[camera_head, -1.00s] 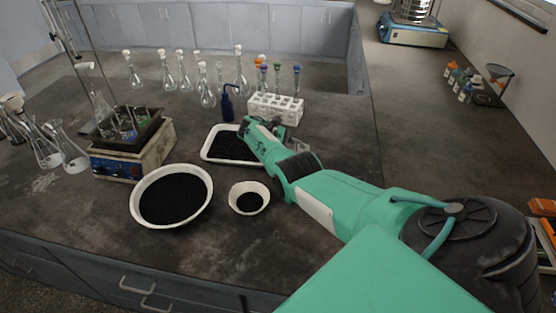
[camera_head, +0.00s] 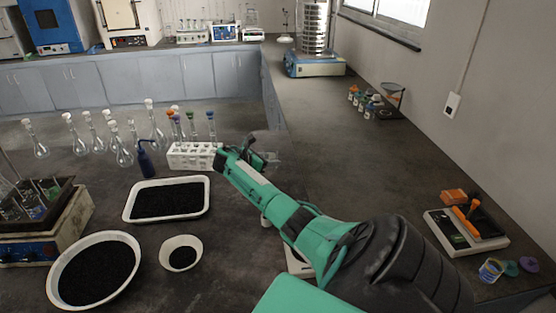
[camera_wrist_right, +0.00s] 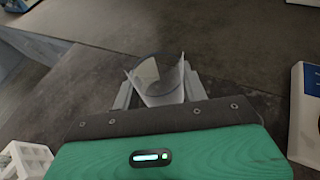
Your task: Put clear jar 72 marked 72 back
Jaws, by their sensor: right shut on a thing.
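My right gripper (camera_head: 264,159) is beyond the right end of the white rack, above the dark bench. In the right wrist view, its fingers (camera_wrist_right: 160,92) are shut on a clear jar (camera_wrist_right: 163,72), with the bench showing through it. The jar (camera_head: 273,157) is faint in the head view, and I cannot read a number on it. A row of small jars (camera_head: 368,105) with coloured lids stands on the right-hand counter by the wall. My left gripper is not in view.
The white tube rack (camera_head: 192,161), a tray of black grains (camera_head: 130,207) and two bowls of grains stand left of my right arm. A sieve shaker (camera_head: 313,64) stands at the back. The counter between is mostly clear.

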